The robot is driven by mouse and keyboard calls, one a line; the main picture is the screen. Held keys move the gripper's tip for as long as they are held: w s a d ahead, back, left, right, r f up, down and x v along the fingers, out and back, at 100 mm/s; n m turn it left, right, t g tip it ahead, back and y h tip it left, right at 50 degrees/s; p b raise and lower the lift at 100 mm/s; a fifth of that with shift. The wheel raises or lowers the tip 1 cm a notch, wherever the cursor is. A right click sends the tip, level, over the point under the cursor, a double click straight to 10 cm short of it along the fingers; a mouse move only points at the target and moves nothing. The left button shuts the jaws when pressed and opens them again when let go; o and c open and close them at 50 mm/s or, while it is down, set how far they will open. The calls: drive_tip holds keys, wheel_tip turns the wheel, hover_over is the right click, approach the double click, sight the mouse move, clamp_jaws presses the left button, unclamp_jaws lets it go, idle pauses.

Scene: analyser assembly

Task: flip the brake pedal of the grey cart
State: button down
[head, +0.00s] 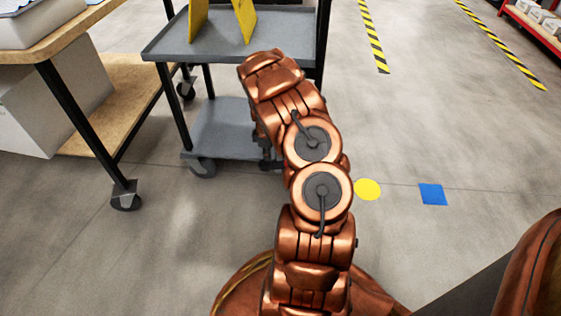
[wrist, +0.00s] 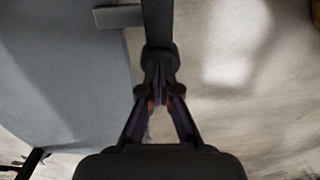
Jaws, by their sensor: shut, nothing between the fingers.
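The grey cart (head: 218,126) stands at the upper middle of the head view, with an upper tray, a lower shelf and dark posts. A caster (head: 202,167) shows under its near left corner. My copper arm reaches over its near right corner and covers that part. In the wrist view my gripper (wrist: 160,78) is shut and empty, its fingertips close together. It is beside the edge of the cart's grey shelf (wrist: 65,75), which fills the left side. A dark upright bar (wrist: 158,22) lies just past the fingertips. I cannot make out the brake pedal.
A wooden-topped table (head: 45,40) with a lower shelf and caster stands at the left. Yellow panels (head: 243,18) stand on the cart's upper tray. A yellow disc (head: 367,189) and a blue square (head: 433,194) mark the floor. The floor at the right is largely clear.

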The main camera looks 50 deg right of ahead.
drive_tip(key=shift+r+p, duration=1.65)
drive_tip(key=shift+r, duration=1.3)
wheel_tip(320, 180, up, 24)
drive_tip(key=m+p, duration=0.3)
drive_tip(key=p, duration=0.8)
hover_over(268, 163)
drive_tip(key=s+a, duration=0.2)
drive_tip(key=a, duration=0.7)
drive_tip(key=s+a+r+m+g+p, duration=0.1)
drive_tip(key=s+a+r+p, duration=0.25)
drive_tip(key=a+r, duration=0.4)
drive_tip(key=s+a+r+m+p, duration=0.15)
drive_tip(key=a+r+p, duration=0.3)
drive_tip(key=r, duration=0.65)
drive_tip(key=s+a+r+p, duration=0.8)
drive_tip(key=s+r+p, duration=0.1)
drive_tip(key=s+r, duration=0.2)
drive_tip(key=s+a+r+m+p, duration=0.1)
drive_tip(key=s+a+r+p, duration=0.7)
drive_tip(key=s+r, duration=0.4)
drive_tip(key=shift+r+g+p, duration=0.4)
drive_tip(key=shift+r+p, duration=0.3)
drive_tip(key=shift+p, duration=0.05)
drive_tip(key=shift+a+m, duration=0.1)
drive_tip(key=shift+m, duration=0.15)
